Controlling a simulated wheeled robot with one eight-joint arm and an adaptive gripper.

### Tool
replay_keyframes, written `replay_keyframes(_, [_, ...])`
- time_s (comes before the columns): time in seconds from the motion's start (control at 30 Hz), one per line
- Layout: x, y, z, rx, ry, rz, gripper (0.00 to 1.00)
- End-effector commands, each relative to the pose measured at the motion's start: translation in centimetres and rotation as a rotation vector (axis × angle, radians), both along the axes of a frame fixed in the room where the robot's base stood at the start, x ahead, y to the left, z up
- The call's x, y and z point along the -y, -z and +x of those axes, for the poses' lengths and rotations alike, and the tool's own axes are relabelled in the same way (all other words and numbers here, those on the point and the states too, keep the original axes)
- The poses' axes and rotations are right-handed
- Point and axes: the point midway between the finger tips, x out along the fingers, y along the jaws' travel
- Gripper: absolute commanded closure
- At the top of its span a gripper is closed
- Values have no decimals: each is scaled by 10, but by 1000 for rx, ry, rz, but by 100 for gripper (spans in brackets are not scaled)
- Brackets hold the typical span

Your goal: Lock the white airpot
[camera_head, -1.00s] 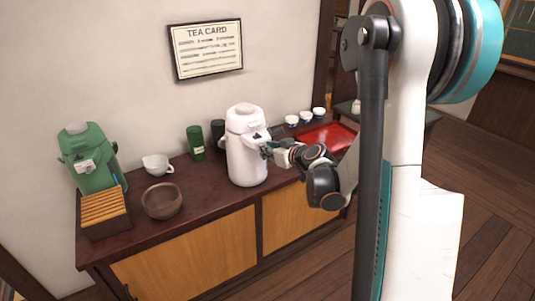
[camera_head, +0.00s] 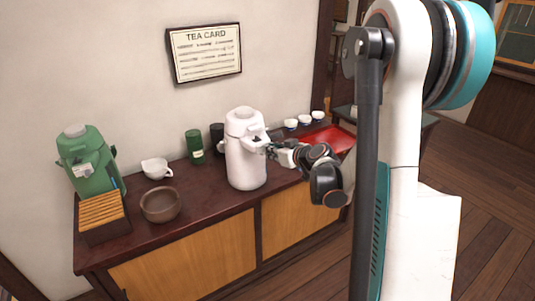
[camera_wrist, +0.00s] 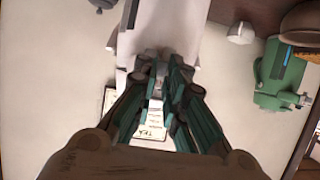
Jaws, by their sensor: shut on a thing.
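The white airpot (camera_head: 245,165) stands upright on the dark wooden cabinet, left of my arm in the head view. Its spout and front panel face right, toward my gripper (camera_head: 268,149). In the wrist view the white airpot (camera_wrist: 165,22) fills the top middle, and my gripper (camera_wrist: 160,82) reaches to its front part. The fingers are close together on a small part of the airpot's front, which looks like its lock lever. The fingers hide most of that part, so its position cannot be read.
A green airpot (camera_head: 90,170), a slatted wooden box (camera_head: 104,226), a brown bowl (camera_head: 160,204) and a white pouring bowl (camera_head: 156,168) stand to the left. Dark canisters (camera_head: 195,147) are behind. A red tray (camera_head: 335,139) and small cups (camera_head: 305,119) are at right.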

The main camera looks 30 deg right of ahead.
Motion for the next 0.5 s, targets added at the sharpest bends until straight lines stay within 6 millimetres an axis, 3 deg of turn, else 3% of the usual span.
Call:
replay_keyframes(0.2, [1,0,0,1,1,0,100])
replay_keyframes(0.23, [1,0,0,1,1,0,87])
replay_keyframes(0.27, [1,0,0,1,1,0,80])
replay_keyframes(0.5, [1,0,0,1,1,0,80])
